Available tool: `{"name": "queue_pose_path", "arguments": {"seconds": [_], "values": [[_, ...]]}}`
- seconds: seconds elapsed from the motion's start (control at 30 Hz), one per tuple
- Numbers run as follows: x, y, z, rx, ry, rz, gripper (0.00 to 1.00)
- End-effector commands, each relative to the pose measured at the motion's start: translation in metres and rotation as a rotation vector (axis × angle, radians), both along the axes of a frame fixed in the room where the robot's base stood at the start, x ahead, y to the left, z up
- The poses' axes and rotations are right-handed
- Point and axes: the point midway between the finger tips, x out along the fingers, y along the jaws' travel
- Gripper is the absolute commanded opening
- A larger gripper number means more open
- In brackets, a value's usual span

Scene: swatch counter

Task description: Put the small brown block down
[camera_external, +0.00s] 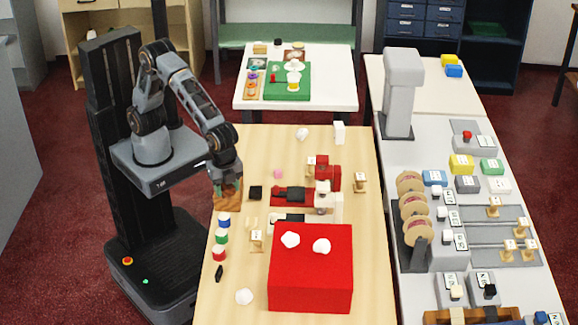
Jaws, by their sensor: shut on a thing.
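My gripper (227,197) is at the left edge of the light wood table (320,150), at the end of my downward-bent arm. It is shut on a small brown block (229,187), which shows as a brown patch at the jaws. The block's outline is partly hidden by the gripper and too small to make out clearly. I cannot tell whether the block touches the tabletop or hangs just above it.
A small black block (255,193) lies just right of my gripper. Blue (224,219), green (221,236) and red (219,253) pieces line the table's left edge nearer the camera. A large red box (311,285) bears two white lumps. Clear wood lies farther back.

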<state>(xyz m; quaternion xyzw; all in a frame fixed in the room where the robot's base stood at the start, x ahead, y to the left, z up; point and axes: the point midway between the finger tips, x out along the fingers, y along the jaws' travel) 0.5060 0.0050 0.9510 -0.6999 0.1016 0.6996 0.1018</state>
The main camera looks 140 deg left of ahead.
Motion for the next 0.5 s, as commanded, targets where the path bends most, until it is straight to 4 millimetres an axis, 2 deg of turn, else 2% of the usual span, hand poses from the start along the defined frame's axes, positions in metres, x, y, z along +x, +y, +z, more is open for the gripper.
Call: {"name": "queue_pose_path", "arguments": {"seconds": [0.03,0.13,0.23,0.37,0.5], "values": [[0.0,0.008,-0.011,0.0,0.0,0.018,0.23],[0.004,0.033,-0.027,0.001,-0.015,0.084,0.23],[0.007,0.061,-0.036,0.0,-0.022,0.311,0.23],[0.008,0.078,-0.033,-0.002,-0.021,0.584,0.23],[0.008,0.084,-0.026,-0.004,-0.016,0.813,0.23]]}}
